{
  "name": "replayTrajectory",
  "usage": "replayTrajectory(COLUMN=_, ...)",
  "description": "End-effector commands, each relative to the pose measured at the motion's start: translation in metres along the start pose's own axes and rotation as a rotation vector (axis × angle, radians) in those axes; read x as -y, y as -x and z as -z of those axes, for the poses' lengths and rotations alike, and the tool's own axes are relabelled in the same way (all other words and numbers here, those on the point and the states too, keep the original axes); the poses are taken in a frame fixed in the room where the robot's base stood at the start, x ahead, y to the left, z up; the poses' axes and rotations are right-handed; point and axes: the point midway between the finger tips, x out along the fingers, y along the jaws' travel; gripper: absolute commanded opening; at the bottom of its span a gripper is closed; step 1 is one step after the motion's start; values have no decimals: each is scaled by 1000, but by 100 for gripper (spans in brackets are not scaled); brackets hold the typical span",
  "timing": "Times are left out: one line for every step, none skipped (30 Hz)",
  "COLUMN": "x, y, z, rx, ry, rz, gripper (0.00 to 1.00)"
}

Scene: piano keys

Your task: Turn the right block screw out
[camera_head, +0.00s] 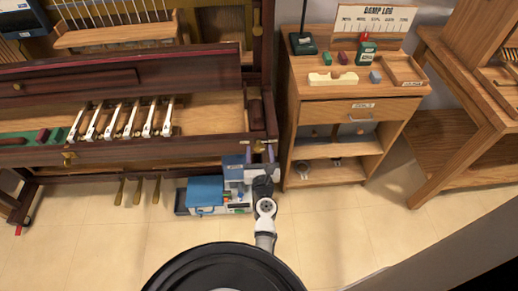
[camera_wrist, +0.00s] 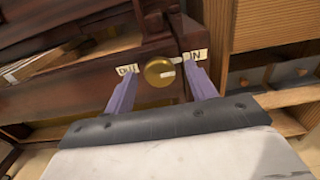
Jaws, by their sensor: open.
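The right block screw (camera_wrist: 160,72) is a round brass knob with a pale pointer mark. It sits on the dark red-brown cheek block at the right end of the piano, and also shows in the head view (camera_head: 258,147). A label that seems to read OUT (camera_wrist: 127,70) is on its left and an IN label (camera_wrist: 195,55) on its right. My gripper (camera_wrist: 161,78) is open, its two purple fingers on either side of the knob, with gaps visible. In the head view my gripper (camera_head: 261,160) is right in front of the block.
Another brass screw (camera_head: 68,157) is on the piano's left block. White levers (camera_head: 122,118) stand in the key bed. Below are brass pedals (camera_head: 137,192) and a blue toolbox (camera_head: 205,192). A wooden cabinet (camera_head: 335,133) stands close on the right.

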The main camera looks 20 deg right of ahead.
Motion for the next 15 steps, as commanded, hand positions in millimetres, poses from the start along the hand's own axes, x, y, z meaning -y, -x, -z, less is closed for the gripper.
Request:
replayTrajectory(x=0, y=0, z=0, rx=0, ry=0, rz=0, gripper=56)
replayTrajectory(x=0, y=0, z=0, rx=0, ry=0, rz=0, gripper=56)
replayTrajectory(x=0, y=0, z=0, rx=0, ry=0, rz=0, gripper=56)
replayTrajectory(x=0, y=0, z=0, rx=0, ry=0, rz=0, gripper=56)
replayTrajectory(x=0, y=0, z=0, rx=0, ry=0, rz=0, gripper=56)
replayTrajectory(x=0, y=0, z=0, rx=0, ry=0, rz=0, gripper=51)
replayTrajectory(x=0, y=0, z=0, rx=0, ry=0, rz=0, gripper=47)
replayTrajectory(x=0, y=0, z=0, rx=0, ry=0, rz=0, gripper=43)
replayTrajectory(x=0, y=0, z=0, rx=0, ry=0, rz=0, gripper=38)
replayTrajectory(x=0, y=0, z=0, rx=0, ry=0, rz=0, gripper=34)
replayTrajectory(x=0, y=0, z=0, rx=0, ry=0, rz=0, gripper=30)
replayTrajectory(x=0, y=0, z=0, rx=0, ry=0, rz=0, gripper=25)
replayTrajectory(x=0, y=0, z=0, rx=0, ry=0, rz=0, gripper=21)
replayTrajectory(x=0, y=0, z=0, rx=0, ry=0, rz=0, gripper=17)
replayTrajectory(x=0, y=0, z=0, rx=0, ry=0, rz=0, gripper=12)
